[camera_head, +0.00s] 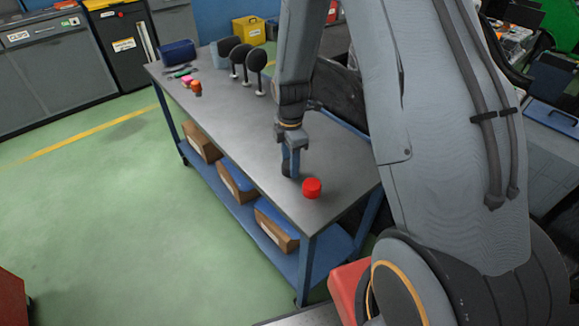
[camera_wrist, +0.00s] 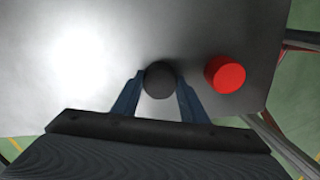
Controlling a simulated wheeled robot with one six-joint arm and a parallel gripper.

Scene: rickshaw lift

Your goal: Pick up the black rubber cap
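The black rubber cap (camera_wrist: 160,80) is round and dark. In the wrist view it sits between the two blue fingertips of my gripper (camera_wrist: 160,86), with a finger close on either side. I cannot tell whether the fingers press on it or leave a thin gap. In the head view my gripper (camera_head: 290,165) points down at the workbench top, near its front edge. A dark bit of the cap (camera_head: 287,171) shows at the fingertips there, mostly hidden by them.
A red cap (camera_head: 312,188) stands just right of my gripper; it also shows in the wrist view (camera_wrist: 225,74). The metal workbench (camera_head: 234,130) carries several black round pieces on stands (camera_head: 256,62), an orange item (camera_head: 196,87) and a blue box (camera_head: 178,52) farther back. Its middle is clear.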

